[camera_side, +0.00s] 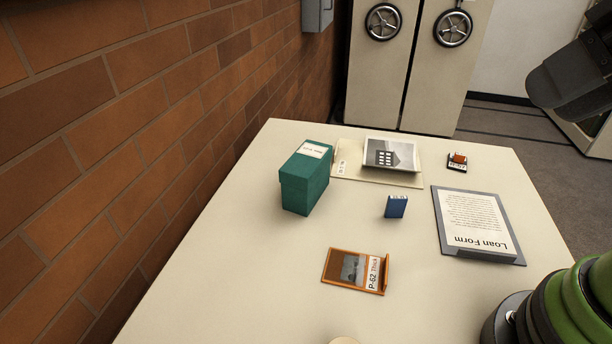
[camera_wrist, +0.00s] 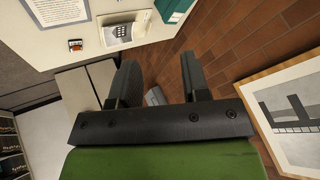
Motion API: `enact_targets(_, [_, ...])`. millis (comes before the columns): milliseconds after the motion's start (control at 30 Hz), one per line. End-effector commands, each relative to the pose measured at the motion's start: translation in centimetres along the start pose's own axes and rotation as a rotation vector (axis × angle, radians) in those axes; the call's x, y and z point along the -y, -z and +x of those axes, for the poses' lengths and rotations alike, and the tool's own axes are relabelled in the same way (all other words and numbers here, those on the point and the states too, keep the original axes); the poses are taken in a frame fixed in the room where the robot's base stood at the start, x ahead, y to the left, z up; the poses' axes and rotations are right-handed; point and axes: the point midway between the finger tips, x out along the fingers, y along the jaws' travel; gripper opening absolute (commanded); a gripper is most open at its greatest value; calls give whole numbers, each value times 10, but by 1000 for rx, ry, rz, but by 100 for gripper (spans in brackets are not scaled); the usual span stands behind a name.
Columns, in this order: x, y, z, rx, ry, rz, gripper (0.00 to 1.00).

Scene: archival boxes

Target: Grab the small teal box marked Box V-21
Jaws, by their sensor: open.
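A teal box (camera_side: 305,182) stands upright on the left part of the cream table in the side view, with a white label on its top. The label's text is too small to read. A part of the teal box (camera_wrist: 174,10) shows at the top edge of the wrist view. My gripper (camera_wrist: 158,75) is open in the wrist view, its two dark fingers spread apart with nothing between them. It is well away from the teal box and not touching it.
On the table (camera_side: 240,270) are a folder with a photo (camera_side: 392,153), a small blue box (camera_side: 396,206), an orange-framed P-62 piece (camera_side: 352,270), a Loan Form board (camera_side: 475,222) and a small orange-topped item (camera_side: 457,160). A brick wall (camera_side: 130,130) runs along the left.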

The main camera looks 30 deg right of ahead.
Motion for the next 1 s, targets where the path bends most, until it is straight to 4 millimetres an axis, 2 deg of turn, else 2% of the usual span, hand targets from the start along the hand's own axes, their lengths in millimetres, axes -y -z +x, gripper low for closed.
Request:
enact_targets(233, [0, 0, 0, 0, 0, 0, 43])
enact_targets(267, [0, 0, 0, 0, 0, 0, 45])
enact_targets(400, [0, 0, 0, 0, 0, 0, 77])
enact_targets(467, [0, 0, 0, 0, 0, 0, 91])
enact_targets(500, [0, 0, 0, 0, 0, 0, 94])
enact_targets(833, [2, 4, 1, 18, -12, 2, 94])
enact_targets(1000, [10, 29, 12, 110, -108, 18, 94])
